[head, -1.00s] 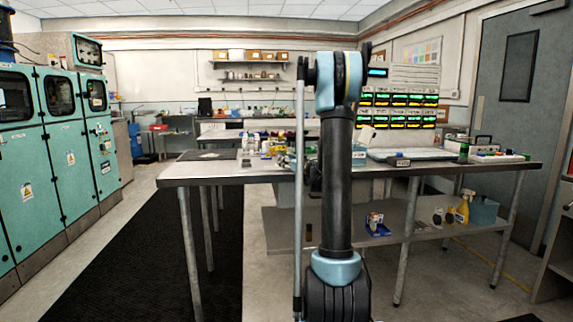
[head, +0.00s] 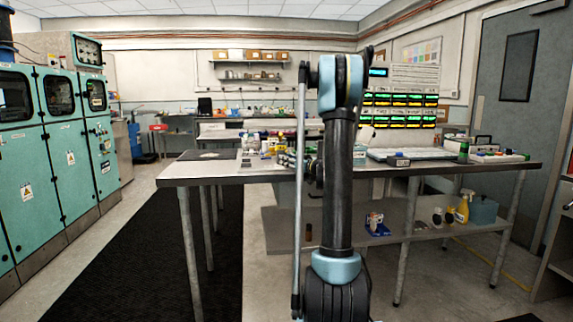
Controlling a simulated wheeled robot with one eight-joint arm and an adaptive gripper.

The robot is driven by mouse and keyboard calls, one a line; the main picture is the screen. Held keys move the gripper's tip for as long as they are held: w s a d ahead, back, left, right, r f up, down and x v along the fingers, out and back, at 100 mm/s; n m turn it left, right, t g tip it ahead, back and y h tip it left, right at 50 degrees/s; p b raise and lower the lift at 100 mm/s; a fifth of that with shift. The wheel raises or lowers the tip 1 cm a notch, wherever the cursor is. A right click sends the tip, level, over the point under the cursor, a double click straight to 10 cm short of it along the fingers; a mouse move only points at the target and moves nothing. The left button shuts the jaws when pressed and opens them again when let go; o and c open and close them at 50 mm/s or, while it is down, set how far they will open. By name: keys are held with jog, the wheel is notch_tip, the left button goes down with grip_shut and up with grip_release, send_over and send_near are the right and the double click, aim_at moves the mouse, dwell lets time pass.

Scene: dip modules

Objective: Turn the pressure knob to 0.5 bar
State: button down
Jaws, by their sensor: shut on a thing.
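My arm stands upright in the middle of the head view and covers much of the table behind it. A dark part of my wrist shows just left of the arm at table height. My gripper's fingers are hidden behind the arm, so what they touch cannot be seen. I cannot make out the pressure knob or its scale. Small bottles and boxes (head: 250,146) stand on the table left of the arm.
The metal table (head: 215,172) spans the middle, with a lower shelf holding a yellow spray bottle (head: 462,209). Teal cabinets (head: 70,150) line the left. A black floor mat (head: 150,255) lies clear.

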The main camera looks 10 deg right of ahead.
jog(key=c, duration=1.3)
grip_release()
jog(key=shift+c, duration=0.2)
jog(key=shift+d, duration=0.1)
jog(key=v, duration=1.2)
jog(key=shift+w, duration=0.1)
